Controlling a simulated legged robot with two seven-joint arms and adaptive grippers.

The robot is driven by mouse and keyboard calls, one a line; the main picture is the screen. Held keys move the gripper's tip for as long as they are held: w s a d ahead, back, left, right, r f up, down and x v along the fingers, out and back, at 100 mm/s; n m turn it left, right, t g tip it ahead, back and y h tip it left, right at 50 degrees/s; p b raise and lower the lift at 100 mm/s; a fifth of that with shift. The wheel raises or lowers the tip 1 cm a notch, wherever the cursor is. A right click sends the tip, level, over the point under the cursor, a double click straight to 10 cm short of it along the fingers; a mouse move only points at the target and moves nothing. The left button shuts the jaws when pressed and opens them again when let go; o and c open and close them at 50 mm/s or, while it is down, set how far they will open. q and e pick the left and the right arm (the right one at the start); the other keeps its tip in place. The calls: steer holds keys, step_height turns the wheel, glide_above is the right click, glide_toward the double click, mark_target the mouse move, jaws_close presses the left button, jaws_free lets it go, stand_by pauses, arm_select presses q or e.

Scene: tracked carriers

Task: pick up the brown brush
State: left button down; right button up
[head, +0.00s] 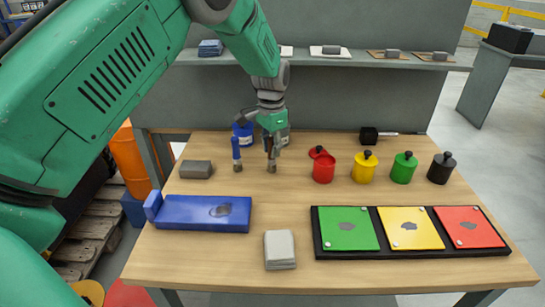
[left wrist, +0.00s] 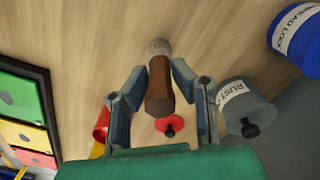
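The brown brush (head: 271,160) stands upright on the wooden table, bristles down. Its handle also shows end-on in the left wrist view (left wrist: 159,88). My left gripper (head: 272,146) is above it, pointing down. In the left wrist view its two fingers (left wrist: 159,69) lie close on either side of the handle and look closed on it. The bristles still look at table level. My right gripper is not in view.
A blue brush (head: 237,155) stands just left. A blue tub (head: 243,133) and a grey tub (left wrist: 247,107) are behind. Red (head: 323,171), yellow (head: 363,170), green (head: 403,170) and black pots (head: 441,170) stand to the right.

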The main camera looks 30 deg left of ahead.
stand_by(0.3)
arm_select(q)
step_height(320, 180, up, 10)
steer(key=shift+f+p, duration=0.1)
steer(key=shift+p, duration=0.3)
stand_by(0.7)
